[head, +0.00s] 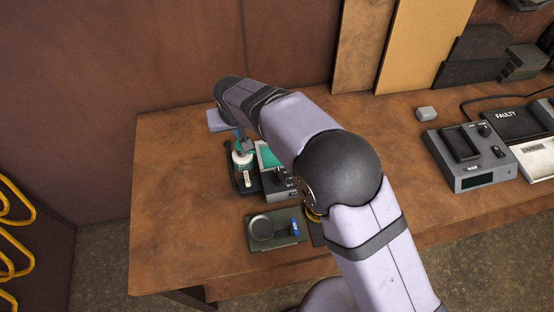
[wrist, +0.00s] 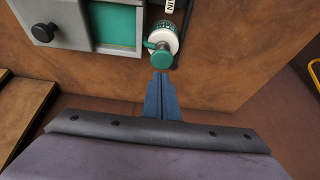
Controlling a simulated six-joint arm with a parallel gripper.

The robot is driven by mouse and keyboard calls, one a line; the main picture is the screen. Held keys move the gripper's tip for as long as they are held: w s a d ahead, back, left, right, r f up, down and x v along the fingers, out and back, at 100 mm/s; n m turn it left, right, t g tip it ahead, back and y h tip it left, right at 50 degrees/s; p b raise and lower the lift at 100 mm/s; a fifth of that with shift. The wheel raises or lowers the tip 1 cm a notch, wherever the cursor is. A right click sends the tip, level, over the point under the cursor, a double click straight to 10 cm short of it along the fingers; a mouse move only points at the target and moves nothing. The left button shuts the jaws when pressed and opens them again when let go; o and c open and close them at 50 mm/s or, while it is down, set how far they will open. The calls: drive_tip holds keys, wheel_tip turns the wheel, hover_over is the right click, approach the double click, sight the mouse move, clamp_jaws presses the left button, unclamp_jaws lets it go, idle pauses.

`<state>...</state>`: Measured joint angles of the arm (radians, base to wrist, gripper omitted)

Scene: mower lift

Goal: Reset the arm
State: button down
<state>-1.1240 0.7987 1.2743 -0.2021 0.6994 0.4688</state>
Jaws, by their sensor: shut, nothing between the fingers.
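My arm reaches from the lower right over the wooden workbench (head: 180,200) in the head view. In the wrist view my gripper (wrist: 161,76) shows as two blue fingers pressed together, with nothing between them. The fingertips lie close to the teal knob on a white dial (wrist: 163,45) in that view; I cannot tell if they touch. The white and teal dial (head: 243,165) also shows in the head view, beside a device with a teal panel (head: 268,157). In the wrist view the device (wrist: 112,25) has a dark round knob at left. My arm partly hides the device in the head view.
A dark green tray (head: 262,242) with a round grey dish and a blue item stands near the front edge. At right are a grey charger-like unit (head: 468,155) and a box marked FAULTY (head: 515,118). The bench's left part is clear. Yellow hooks (head: 15,215) hang at far left.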

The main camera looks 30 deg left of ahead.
drive_tip(key=w+d+r+m+h, duration=0.1)
drive_tip(key=w+d, duration=0.2)
drive_tip(key=d, duration=0.7)
drive_tip(key=w+d+r+m+h, duration=0.1)
drive_tip(key=w+d+m, duration=0.15)
drive_tip(key=d, duration=0.75)
drive_tip(key=w+d+r+m, duration=0.1)
drive_tip(key=w+d, duration=0.2)
drive_tip(key=d, duration=0.6)
drive_tip(key=s+d+m+g+h, duration=0.1)
drive_tip(key=s+d, duration=0.2)
drive_tip(key=d, duration=0.5)
drive_tip(key=s+d+m+g, duration=0.1)
drive_tip(key=s+d, duration=0.1)
drive_tip(key=d, duration=0.6)
drive_tip(key=s+d+f+m+g, duration=0.1)
drive_tip(key=s+d+f+m, duration=0.1)
drive_tip(key=s+d, duration=0.7)
drive_tip(key=shift+s+f, duration=0.15)
drive_tip(key=shift+s, duration=0.85)
drive_tip(key=shift+a+m, duration=0.1)
drive_tip(key=shift+m, duration=0.15)
